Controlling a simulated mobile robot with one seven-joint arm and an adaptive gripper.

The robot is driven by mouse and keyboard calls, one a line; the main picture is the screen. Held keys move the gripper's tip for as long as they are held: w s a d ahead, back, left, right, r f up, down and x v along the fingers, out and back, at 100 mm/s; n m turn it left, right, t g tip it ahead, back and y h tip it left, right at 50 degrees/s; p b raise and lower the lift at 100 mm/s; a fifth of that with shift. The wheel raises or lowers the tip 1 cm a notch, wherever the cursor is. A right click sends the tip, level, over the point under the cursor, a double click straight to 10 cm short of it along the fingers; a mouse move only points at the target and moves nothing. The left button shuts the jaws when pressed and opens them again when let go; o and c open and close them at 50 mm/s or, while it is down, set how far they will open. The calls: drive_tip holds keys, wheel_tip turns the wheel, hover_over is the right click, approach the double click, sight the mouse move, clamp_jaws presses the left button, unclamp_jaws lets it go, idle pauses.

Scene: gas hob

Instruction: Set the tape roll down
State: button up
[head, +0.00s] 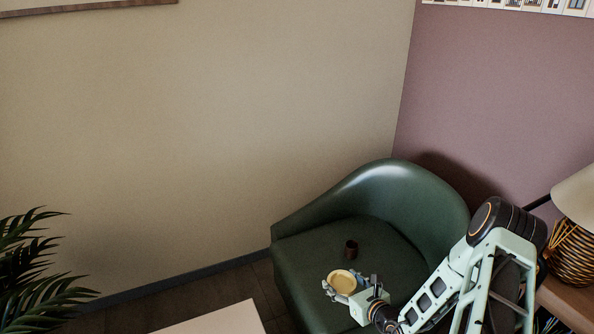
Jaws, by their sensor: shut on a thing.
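The tape roll (342,281) shows as a round, pale yellow thing in the head view, low and right of centre. My gripper (348,289) is shut on it, with fingers at its left and right sides. Both are seen over the front part of the green armchair's seat (310,262). I cannot tell whether the roll touches the seat or is held above it. Part of the roll's near edge is hidden by my gripper.
The chair's curved backrest (385,185) rises behind. A wooden table with a wicker lamp (572,255) is at right, a pale tabletop (220,320) at the bottom, a plant (35,270) at left.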

drive_tip(key=s+a+r+n+g+y+p, duration=0.1)
drive_tip(key=s+r+n+y+p, duration=0.1)
drive_tip(key=r+p, duration=0.6)
drive_tip(key=s+a+r+n+g+y+p, duration=0.1)
drive_tip(key=r+p, duration=0.7)
drive_tip(key=r, duration=1.4)
drive_tip(key=s+a+r+n+g+y+p, duration=0.1)
drive_tip(key=s+r+p, duration=0.4)
drive_tip(key=r, duration=1)
drive_tip(key=n+g+y+p, duration=0.1)
drive_tip(key=n+p, duration=0.1)
drive_tip(key=p, duration=0.1)
drive_tip(key=shift+s+r+g+y, duration=0.2)
drive_tip(key=shift+s+g+y, duration=0.1)
drive_tip(key=shift+s, duration=0.05)
